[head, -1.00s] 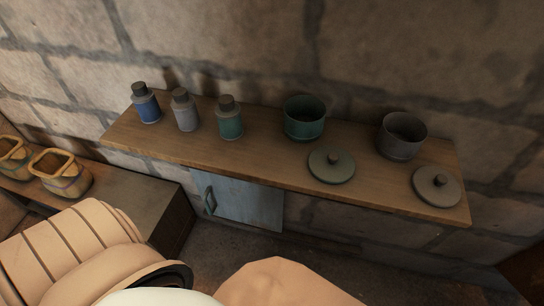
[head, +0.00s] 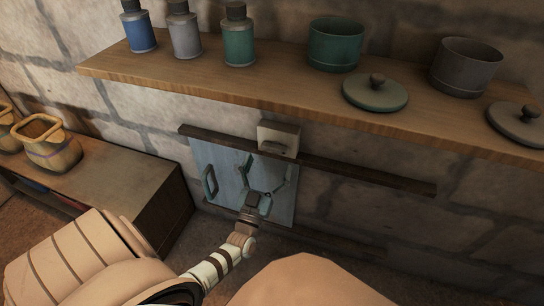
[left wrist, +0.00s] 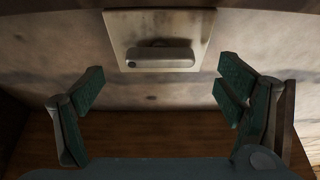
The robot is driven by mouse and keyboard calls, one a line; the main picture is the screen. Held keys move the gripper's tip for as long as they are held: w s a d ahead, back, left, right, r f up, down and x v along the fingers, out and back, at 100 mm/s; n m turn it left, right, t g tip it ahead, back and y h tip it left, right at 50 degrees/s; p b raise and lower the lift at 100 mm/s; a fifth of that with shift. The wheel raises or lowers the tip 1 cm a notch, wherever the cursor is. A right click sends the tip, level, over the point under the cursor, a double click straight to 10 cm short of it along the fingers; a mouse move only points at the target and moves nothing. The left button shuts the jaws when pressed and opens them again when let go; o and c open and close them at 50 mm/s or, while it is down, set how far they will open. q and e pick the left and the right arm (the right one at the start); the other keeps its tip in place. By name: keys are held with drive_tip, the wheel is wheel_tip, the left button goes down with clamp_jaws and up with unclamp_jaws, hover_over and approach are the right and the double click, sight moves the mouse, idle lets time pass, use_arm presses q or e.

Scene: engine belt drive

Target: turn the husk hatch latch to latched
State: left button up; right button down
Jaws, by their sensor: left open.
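The hatch (head: 227,160) is a blue-grey panel under the shelf, with a green pull handle (head: 210,184) on its left side. A small beige plate with a short horizontal bar, which looks like the latch (head: 278,147), sits at the panel's upper right edge. In the left wrist view the latch bar (left wrist: 160,58) lies level, top centre. My left gripper (head: 268,172) is open and empty in front of the panel, below the latch. In the left wrist view its green fingers (left wrist: 161,80) stand apart on either side of the bar, not touching it. My right gripper is out of view.
A dark wooden rail (head: 370,178) runs along the hatch top and to the right. The wooden shelf (head: 200,84) above carries bottles, pots and lids. A low cabinet (head: 130,185) with yellowish pots stands at left.

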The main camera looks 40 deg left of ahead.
sight(275, 147)
use_arm(q)
drive_tip(key=x, duration=0.3)
drive_tip(key=shift+w+a, duration=0.1)
drive_tip(key=shift+w, duration=0.15)
drive_tip(key=c, duration=1.2)
drive_tip(key=shift+o, duration=0.2)
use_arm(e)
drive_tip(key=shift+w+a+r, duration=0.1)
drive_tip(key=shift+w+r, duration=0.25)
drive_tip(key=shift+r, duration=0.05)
